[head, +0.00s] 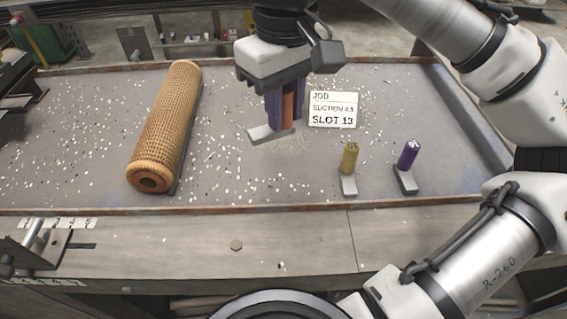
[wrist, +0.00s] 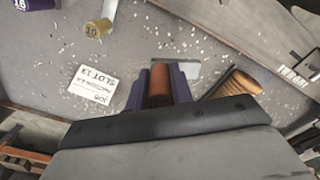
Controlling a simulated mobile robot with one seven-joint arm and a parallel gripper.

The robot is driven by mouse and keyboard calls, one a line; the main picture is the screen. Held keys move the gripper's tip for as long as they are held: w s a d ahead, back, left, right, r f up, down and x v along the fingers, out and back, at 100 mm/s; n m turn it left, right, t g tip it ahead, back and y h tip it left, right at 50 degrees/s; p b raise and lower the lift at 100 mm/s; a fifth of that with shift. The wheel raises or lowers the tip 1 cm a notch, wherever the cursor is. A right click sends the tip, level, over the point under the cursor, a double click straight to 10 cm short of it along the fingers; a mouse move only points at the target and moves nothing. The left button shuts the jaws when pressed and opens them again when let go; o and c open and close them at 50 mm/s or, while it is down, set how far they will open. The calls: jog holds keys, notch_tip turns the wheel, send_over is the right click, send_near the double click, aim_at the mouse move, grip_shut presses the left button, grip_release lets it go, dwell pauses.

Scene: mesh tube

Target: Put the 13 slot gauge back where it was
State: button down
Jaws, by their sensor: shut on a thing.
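My gripper (head: 286,116) is shut on an orange-brown cylindrical gauge (head: 287,104), which stands between its two purple fingers. The held gauge also shows in the wrist view (wrist: 160,80); no number can be read on it. A small grey stand (head: 262,134) lies on the bench right by the fingertips; it also shows in the wrist view (wrist: 188,70). Whether the gauge's lower end touches the stand is hard to tell. A white card (head: 333,109) reading JOB, SLOT 13 is just right of the gripper in the head view.
A yellow gauge (head: 349,157) marked 10 and a purple gauge (head: 408,155) marked 16 sit on grey stands to the right. A large tan mesh tube (head: 167,120) lies at left. White chips litter the bench (head: 240,188), which has a raised front edge.

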notch_tip(320, 180, down, 12)
dwell(0.4)
jog(key=shift+f, duration=0.1)
jog(key=c, duration=1.2)
grip_release()
jog(key=shift+c, duration=0.2)
notch_tip(320, 180, up, 12)
jog(key=shift+r, duration=0.15)
